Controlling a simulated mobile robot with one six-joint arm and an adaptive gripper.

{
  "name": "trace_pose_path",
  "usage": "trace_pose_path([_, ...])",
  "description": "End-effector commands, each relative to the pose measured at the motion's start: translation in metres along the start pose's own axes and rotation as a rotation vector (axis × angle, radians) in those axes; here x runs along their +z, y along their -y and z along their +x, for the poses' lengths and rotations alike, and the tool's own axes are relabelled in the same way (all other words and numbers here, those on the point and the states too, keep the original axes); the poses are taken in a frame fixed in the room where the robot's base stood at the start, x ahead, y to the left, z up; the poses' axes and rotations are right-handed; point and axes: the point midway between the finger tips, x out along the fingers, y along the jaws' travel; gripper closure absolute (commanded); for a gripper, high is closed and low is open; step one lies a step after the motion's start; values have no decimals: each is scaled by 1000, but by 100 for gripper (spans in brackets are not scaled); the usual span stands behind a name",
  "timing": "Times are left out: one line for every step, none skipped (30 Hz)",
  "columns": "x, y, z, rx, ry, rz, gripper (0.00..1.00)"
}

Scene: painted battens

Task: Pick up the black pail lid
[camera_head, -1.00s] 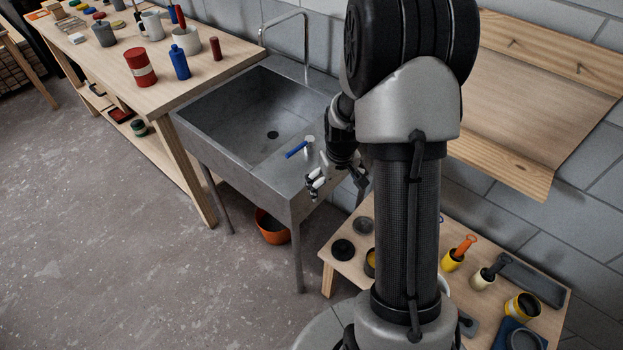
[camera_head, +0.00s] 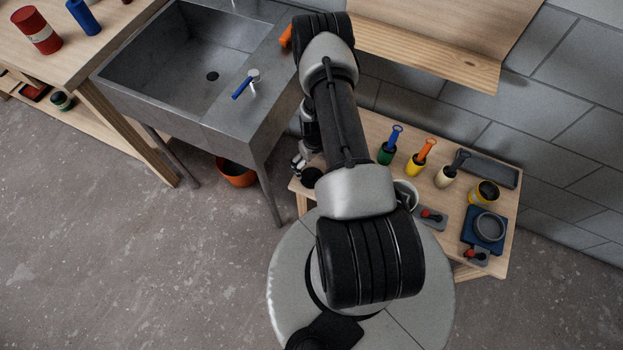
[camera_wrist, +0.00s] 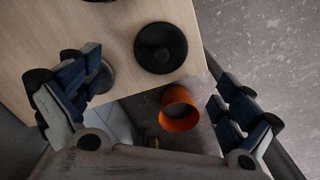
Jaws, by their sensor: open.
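The black pail lid (camera_wrist: 160,48) is a round, dark disc with a raised rim. It lies flat on the light wooden low table near its corner, and it also shows in the head view (camera_head: 312,178), partly beside my arm. My gripper (camera_wrist: 157,98) is open and empty, with its blue-padded fingers wide apart. In the wrist view the lid lies beyond the fingertips, between them sideways and apart from both. In the head view my gripper (camera_head: 297,162) hangs by the table's left end, close to the lid.
A grey disc (camera_wrist: 104,80) lies partly behind the left finger. An orange bucket (camera_head: 237,173) stands on the floor under the sink (camera_head: 225,140). Brush pots, cans and a blue tray (camera_head: 471,233) crowd the table's right part. A wooden shelf (camera_head: 430,50) hangs above.

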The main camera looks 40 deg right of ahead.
Motion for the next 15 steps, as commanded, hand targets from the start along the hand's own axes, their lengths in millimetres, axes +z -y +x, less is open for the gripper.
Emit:
trace_pose_path([1, 0, 15, -1, 2, 0, 2])
trace_pose_path([0, 0, 20, 0, 1, 0, 2])
trace_pose_path([1, 0, 26, 0, 1, 0, 2])
trace_pose_path([0, 0, 30, 0, 1, 0, 2])
trace_pose_path([0, 0, 34, 0, 0, 0, 2])
trace_pose_path([0, 0, 37, 0, 0, 0, 2])
trace_pose_path([0, 0, 39, 0, 0, 0, 2])
trace_pose_path([0, 0, 41, 0, 0, 0, 2])
trace_pose_path([0, 0, 42, 0, 0, 0, 2])
trace_pose_path([0, 0, 43, 0, 0, 0, 2])
trace_pose_path([0, 0, 44, 0, -1, 0, 2])
trace_pose_path([-1, 0, 46, 0, -1, 0, 2])
trace_pose_path([-1, 1, 48, 0, -1, 0, 2])
trace_pose_path([-1, 1, 51, 0, -1, -1, 2])
trace_pose_path([-1, 2, 56, 0, 0, -1, 2])
